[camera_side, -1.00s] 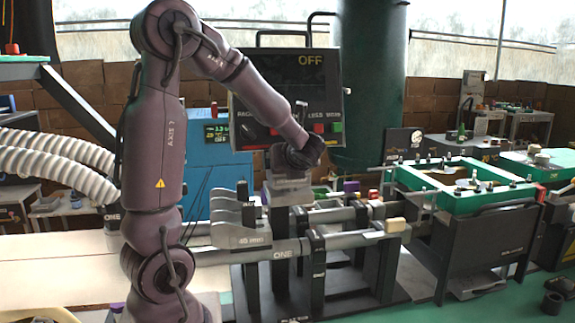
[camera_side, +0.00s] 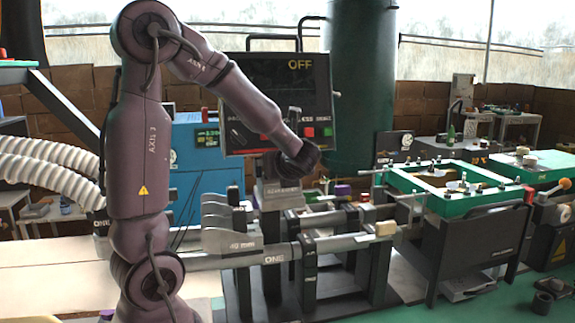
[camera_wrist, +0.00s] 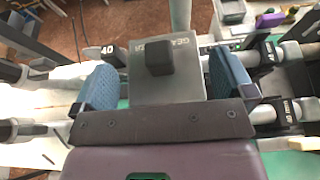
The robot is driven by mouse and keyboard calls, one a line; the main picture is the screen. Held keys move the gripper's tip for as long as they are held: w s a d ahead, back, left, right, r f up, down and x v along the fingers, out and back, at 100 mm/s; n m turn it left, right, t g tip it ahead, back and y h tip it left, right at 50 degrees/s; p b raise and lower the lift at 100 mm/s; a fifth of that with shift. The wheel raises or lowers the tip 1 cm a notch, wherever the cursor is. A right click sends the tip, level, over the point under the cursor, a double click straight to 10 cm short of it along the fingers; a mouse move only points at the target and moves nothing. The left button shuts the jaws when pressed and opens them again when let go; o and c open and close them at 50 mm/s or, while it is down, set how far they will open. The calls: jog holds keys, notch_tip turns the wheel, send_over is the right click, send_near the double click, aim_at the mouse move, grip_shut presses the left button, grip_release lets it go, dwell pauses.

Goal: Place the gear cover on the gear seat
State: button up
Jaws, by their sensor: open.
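The gear cover (camera_wrist: 190,88) is a grey block with a black knob on top and lettering partly hidden by the knob. It stands among the shafts and supports of the rig. In the side view the cover (camera_side: 283,196) shows just below my wrist. In the wrist view my gripper (camera_wrist: 164,82) is open, with one blue-padded finger on each side of the cover. Gaps show between pads and cover, so it is not gripped. The gear seat cannot be made out; whether it lies under the cover is hidden.
Grey stepped blocks (camera_side: 232,240) marked 40 mm stand left of the cover. Horizontal shafts run right to a cream end block (camera_side: 385,228). A screen reading OFF (camera_side: 280,85) stands close behind. A green-framed box (camera_side: 425,190) stands at the right.

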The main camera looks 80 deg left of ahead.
jog(key=s+d+n+t+h, duration=0.2)
jog(key=d+n+h, duration=0.4)
jog(key=d+n, duration=0.3)
jog(key=s+d+r+n+t+h, duration=0.1)
jog(key=s+d+n+t+h, duration=0.2)
jog(key=d+n+h, duration=0.4)
jog(key=d+n, duration=0.2)
jog(key=d, duration=0.7)
jog(key=shift+s+d+r+t, duration=0.2)
jog(key=shift+d+t, duration=0.1)
jog(key=shift+d, duration=0.1)
